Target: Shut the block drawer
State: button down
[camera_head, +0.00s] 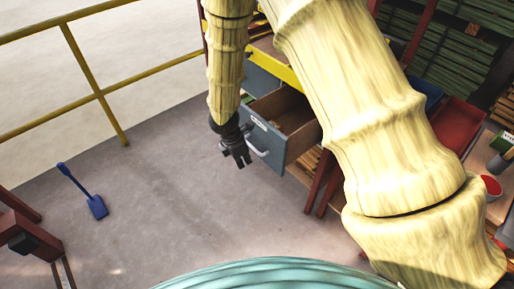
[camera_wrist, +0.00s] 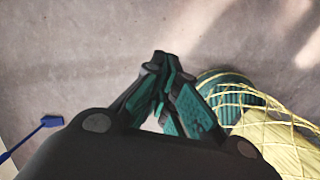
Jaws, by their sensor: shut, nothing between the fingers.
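The block drawer (camera_head: 266,146) stands pulled out of the bench in the head view. It has a blue-grey front with a white label and a light bar handle (camera_head: 256,147), and brown wooden sides. Part of its inside shows; what lies in it is too small to tell. My gripper (camera_head: 242,162) points down just left of the drawer front, close to the handle. I cannot tell whether it touches. In the wrist view my gripper's fingertips (camera_wrist: 160,58) meet, with nothing between them; the drawer does not show there.
Another blue-grey drawer front (camera_head: 261,78) sits behind the open one, under a yellow edge. Red bench legs (camera_head: 322,182) stand right of the drawer. A blue shovel-like tool (camera_head: 96,205) lies on the floor at left. A yellow railing (camera_head: 85,70) runs behind. Floor left of the drawer is clear.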

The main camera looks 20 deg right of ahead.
jog(key=n+t+h, duration=0.1)
jog(key=n+h, duration=0.1)
send_near(257, 151)
jog(key=shift+d+r+p+x, duration=0.15)
jog(key=shift+p+x, duration=0.3)
jog(key=shift+x, duration=0.75)
jog(key=shift+d+p+x, duration=0.2)
jog(key=shift+p+x, duration=0.25)
jog(key=shift+x, duration=0.75)
jog(key=shift+d+r+p+x, duration=0.15)
jog(key=shift+p+x, duration=0.3)
jog(key=shift+x, duration=0.75)
jog(key=shift+w+d, duration=0.1)
jog(key=w+d+p, duration=0.1)
jog(key=w+d, duration=0.2)
jog(key=d, duration=0.7)
jog(key=w+d+p, duration=0.2)
jog(key=w+d, duration=0.2)
jog(key=d, duration=0.6)
jog(key=shift+w, duration=0.15)
